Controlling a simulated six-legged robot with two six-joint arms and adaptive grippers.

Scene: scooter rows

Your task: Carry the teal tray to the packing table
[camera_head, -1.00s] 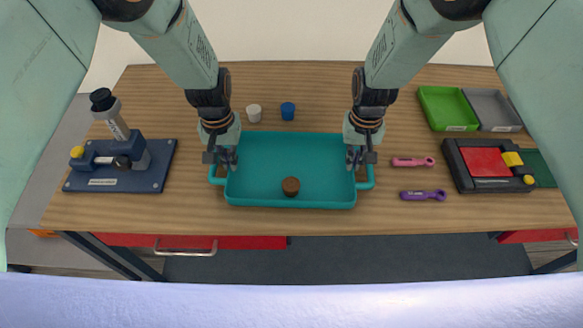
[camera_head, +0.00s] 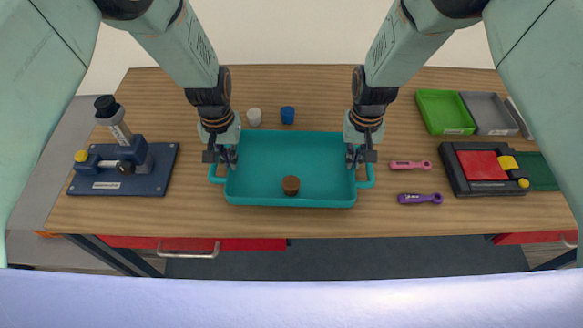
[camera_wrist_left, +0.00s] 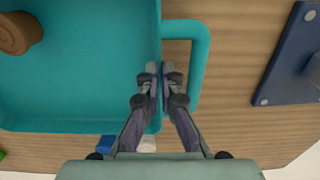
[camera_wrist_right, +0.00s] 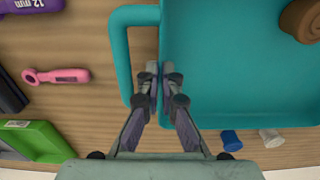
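The teal tray (camera_head: 260,165) is at the middle of the wooden table, level, with a brown round piece (camera_head: 291,185) inside near its front edge. My left gripper (camera_head: 222,158) is shut on the tray's left side wall, within the loop of that side's handle; the left wrist view shows its fingers (camera_wrist_left: 160,78) on either side of the wall. My right gripper (camera_head: 360,157) grips the right side wall likewise, as its fingers (camera_wrist_right: 160,78) show in the right wrist view. I cannot tell how far the tray is above the table, if at all.
A white cup (camera_head: 254,117) and a blue cup (camera_head: 287,115) stand behind the tray. A blue fixture (camera_head: 120,184) is at left. Pink (camera_head: 410,165) and purple (camera_head: 420,198) tools, green (camera_head: 441,112) and grey (camera_head: 490,113) bins and a red-topped device (camera_head: 482,166) are at right.

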